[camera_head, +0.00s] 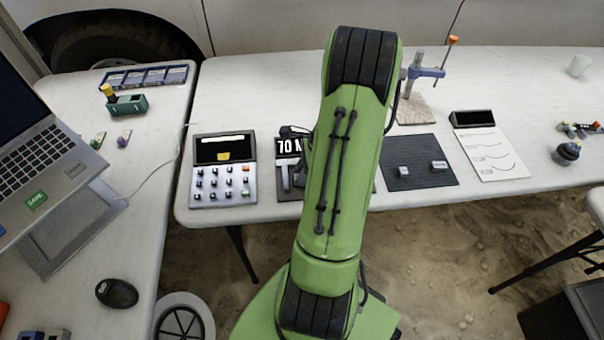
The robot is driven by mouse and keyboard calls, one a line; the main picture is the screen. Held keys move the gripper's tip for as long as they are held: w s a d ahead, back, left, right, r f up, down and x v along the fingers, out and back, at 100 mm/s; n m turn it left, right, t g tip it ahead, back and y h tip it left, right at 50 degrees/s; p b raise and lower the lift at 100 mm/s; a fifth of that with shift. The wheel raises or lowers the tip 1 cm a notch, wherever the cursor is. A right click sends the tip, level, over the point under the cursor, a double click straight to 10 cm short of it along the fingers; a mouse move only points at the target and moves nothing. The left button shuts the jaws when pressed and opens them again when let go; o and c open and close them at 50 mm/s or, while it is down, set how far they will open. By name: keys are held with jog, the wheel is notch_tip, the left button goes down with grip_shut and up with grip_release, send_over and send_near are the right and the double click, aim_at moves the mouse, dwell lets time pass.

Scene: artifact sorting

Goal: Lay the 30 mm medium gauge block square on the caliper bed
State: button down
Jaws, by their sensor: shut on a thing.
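My green arm reaches away from me and covers the middle of the view. A dark part of my gripper (293,132) shows at the arm's left edge, above the caliper. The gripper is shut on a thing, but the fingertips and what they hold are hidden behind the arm. The caliper (284,181) has a display reading "70 M", cut off by the arm, and its bed is mostly covered. Two grey gauge blocks lie apart on a dark mat (409,148): a smaller one (404,170) and a longer one (439,165). Their markings are too small to read.
A keypad device (223,181) stands left of the caliper. A stand with a blue clamp (425,72) rises behind the mat. A paper sheet (494,152) lies right of it. A laptop (45,140) and a mouse (117,293) are on the left table. The back of the table is mostly clear.

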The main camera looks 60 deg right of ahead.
jog(key=c, duration=0.9)
grip_release()
jog(key=shift+f, duration=0.1)
jog(key=shift+c, duration=0.2)
jog(key=p+v, duration=0.5)
jog(key=v, duration=0.7)
jog(key=w+a+r+n+h, duration=0.1)
jog(key=w+a+r+n, duration=0.2)
jog(key=a+r+n, duration=0.3)
jog(key=w+a+r+n+h, duration=0.1)
jog(key=w+a+r+n, duration=0.35)
jog(key=a, duration=0.35)
jog(key=s+a+r+n+t, duration=0.1)
jog(key=s+a+n, duration=0.3)
jog(key=a+n, duration=0.4)
jog(key=s+a+r+n+t+h, duration=0.1)
jog(key=s+a+r+n, duration=0.3)
jog(key=a+n, duration=0.3)
jog(key=shift+s+a+r+n, duration=0.2)
jog(key=shift+s+a+n, duration=0.2)
jog(key=shift+s+n, duration=0.5)
